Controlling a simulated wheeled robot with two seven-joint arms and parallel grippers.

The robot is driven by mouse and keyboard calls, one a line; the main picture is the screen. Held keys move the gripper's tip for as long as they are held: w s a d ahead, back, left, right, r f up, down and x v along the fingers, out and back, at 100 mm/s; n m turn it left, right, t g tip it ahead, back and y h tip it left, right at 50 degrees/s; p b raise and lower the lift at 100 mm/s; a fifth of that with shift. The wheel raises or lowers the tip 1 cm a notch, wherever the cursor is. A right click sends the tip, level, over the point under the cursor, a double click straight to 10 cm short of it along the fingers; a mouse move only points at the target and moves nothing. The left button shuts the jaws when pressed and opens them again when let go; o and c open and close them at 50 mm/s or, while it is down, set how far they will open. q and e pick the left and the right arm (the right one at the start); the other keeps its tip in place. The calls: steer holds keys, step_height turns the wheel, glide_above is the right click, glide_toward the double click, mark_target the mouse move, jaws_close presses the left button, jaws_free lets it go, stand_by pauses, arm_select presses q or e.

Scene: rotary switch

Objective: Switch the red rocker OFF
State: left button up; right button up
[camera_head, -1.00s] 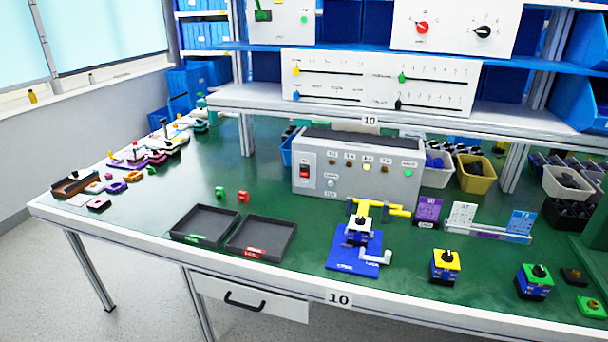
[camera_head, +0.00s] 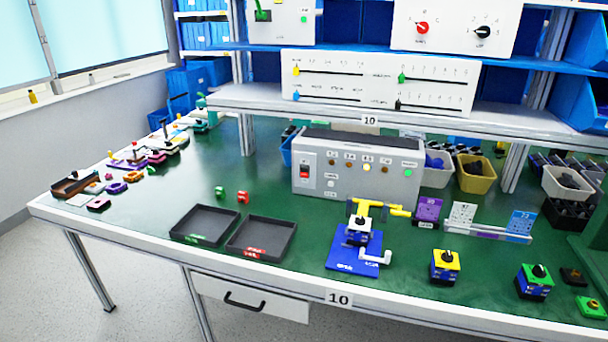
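The red rocker (camera_head: 305,172) is a small red and dark switch set in a white plate at the left end of the front of a grey control box (camera_head: 345,185). The box stands at the back middle of the green table. A row of small round lamps runs along its top; one glows yellow (camera_head: 366,167) and a green one (camera_head: 408,173) shows at the right end. Which way the rocker is tipped is too small to tell. Neither of my grippers is in view.
Two black trays (camera_head: 232,212) lie in front of the box, with small green and red pieces behind them. A blue fixture with a yellow clamp (camera_head: 350,262) stands to the right. A shelf (camera_head: 300,108) overhangs the table. The table's left middle is clear.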

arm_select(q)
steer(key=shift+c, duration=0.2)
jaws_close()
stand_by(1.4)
